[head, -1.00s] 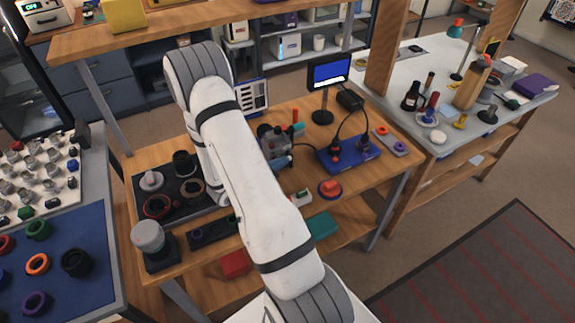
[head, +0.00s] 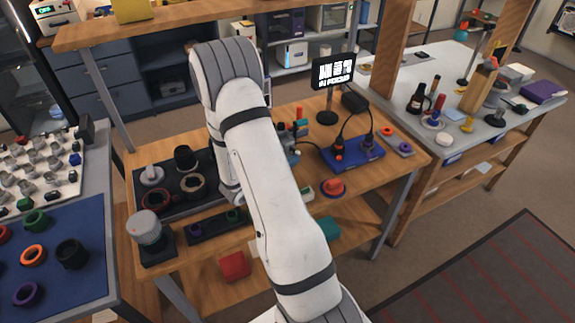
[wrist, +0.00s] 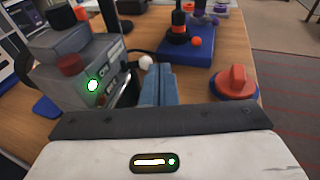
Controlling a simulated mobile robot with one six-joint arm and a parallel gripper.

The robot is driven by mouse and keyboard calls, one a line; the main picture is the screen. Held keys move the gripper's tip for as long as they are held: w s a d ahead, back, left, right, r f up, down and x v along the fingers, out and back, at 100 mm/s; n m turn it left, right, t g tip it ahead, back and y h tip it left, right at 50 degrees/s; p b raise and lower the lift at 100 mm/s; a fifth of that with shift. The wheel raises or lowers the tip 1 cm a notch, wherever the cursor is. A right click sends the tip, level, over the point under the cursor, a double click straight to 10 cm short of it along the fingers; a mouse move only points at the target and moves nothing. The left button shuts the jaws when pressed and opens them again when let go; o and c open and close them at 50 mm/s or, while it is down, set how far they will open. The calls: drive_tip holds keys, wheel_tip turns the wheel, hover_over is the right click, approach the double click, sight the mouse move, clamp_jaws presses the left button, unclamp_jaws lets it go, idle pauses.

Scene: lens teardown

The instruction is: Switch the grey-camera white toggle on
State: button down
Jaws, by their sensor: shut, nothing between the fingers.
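The grey camera (wrist: 72,70) is a grey box at the left of the wrist view. It has a red button (wrist: 69,64) and a lit green lamp (wrist: 92,86) beside an "ON" label. A small white round knob (wrist: 146,62), which looks like the white toggle, shows at its right side, just beyond my fingertips. I cannot tell whether they touch. My gripper (wrist: 158,72) is shut and empty, its blue-grey fingers together to the right of the camera. In the head view my arm hides the gripper and much of the camera.
A blue box (head: 366,150) with black and orange controls stands beyond the fingers. A red-orange knob (wrist: 236,80) on a blue base sits to their right. A small monitor (head: 333,72) shows a white pattern on black. A dark tray (head: 205,205) lies left of my arm.

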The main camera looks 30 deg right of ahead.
drive_tip(key=shift+w+r, duration=0.1)
wheel_tip(320, 180, up, 10)
idle(0.6)
idle(0.4)
